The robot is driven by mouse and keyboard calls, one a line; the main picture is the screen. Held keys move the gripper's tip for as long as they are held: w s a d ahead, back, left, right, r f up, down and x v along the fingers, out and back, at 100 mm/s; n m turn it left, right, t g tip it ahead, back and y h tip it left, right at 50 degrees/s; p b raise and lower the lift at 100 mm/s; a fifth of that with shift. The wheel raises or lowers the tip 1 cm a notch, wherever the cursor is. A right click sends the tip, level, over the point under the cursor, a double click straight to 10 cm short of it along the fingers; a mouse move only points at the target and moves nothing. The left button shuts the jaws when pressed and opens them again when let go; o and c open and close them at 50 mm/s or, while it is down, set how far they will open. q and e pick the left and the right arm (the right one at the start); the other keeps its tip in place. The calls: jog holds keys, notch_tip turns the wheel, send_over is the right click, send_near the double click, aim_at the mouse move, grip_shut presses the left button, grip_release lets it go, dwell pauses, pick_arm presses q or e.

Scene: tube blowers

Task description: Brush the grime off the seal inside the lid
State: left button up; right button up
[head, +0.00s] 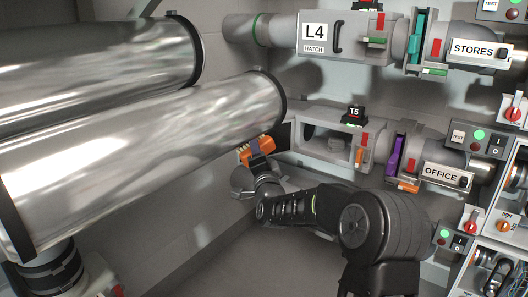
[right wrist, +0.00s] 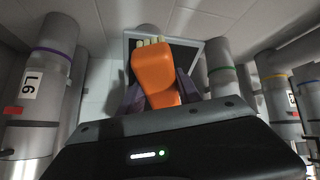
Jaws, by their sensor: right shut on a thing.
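My right gripper (head: 259,156) is shut on an orange brush (head: 262,145). In the right wrist view the orange brush (right wrist: 158,78) stands between the two fingers of the gripper (right wrist: 160,92), with pale bristles at its far end. Behind it is an open square lid (right wrist: 195,47) with a light rim and dark inside; the brush hides part of it. In the head view the dark lid (head: 284,136) is swung out to the left of the T5 hatch housing (head: 318,140). I cannot tell whether the bristles touch the seal, and no grime is discernible. My left gripper is not in view.
Two large shiny tubes (head: 150,130) run across the left, close above my right gripper. The closed L4 hatch (head: 314,38) is above T5. Switch panels and OFFICE (head: 441,175) and STORES (head: 474,50) pipes stand at the right. The floor below is clear.

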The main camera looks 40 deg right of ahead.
jog(key=shift+a, duration=0.6)
jog(key=shift+w+r, duration=0.1)
jog(key=shift+r, duration=0.5)
jog(key=shift+d, duration=0.1)
jog(key=shift+d, duration=1.8)
